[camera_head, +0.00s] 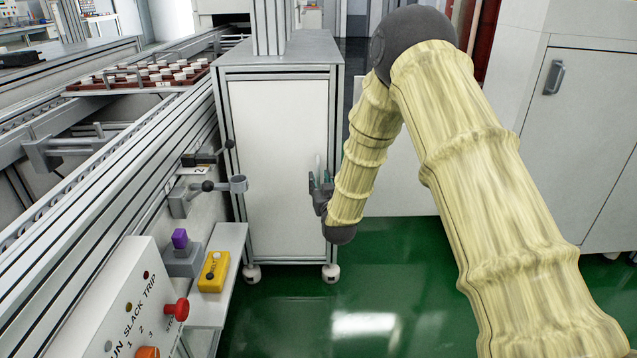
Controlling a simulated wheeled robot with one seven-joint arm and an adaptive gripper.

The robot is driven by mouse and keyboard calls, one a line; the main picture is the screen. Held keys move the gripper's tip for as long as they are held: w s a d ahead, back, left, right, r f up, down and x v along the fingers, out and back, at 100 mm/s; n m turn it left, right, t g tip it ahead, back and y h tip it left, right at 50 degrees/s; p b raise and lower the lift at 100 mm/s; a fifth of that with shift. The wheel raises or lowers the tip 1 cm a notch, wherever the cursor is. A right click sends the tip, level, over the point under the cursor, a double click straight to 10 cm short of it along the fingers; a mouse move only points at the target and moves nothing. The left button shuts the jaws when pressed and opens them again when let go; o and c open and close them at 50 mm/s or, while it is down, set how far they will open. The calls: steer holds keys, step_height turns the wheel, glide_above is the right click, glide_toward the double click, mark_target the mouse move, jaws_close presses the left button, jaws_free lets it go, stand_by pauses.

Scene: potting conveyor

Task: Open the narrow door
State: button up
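The narrow door (279,140) is a tall white panel in the grey-framed cabinet at the middle of the head view. It looks shut, flush in its frame. My gripper (320,181) is at the door's right side, about mid-height. A pale upright piece (318,164), perhaps the door's handle, shows at the fingertips. The fingers look a little apart, but they are small and partly hidden, so I cannot tell whether they touch or hold it.
A conveyor (110,150) runs along the left, with levers, a yellow box (213,271) and a control panel (125,305) with a red knob. A white cabinet (585,120) with a grey handle stands at the right. Green floor is clear in front of the door.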

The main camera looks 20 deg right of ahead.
steer(key=shift+w+d+b, duration=0.1)
steer(key=shift+w+b, duration=0.25)
steer(key=shift+w, duration=1.05)
jaws_close()
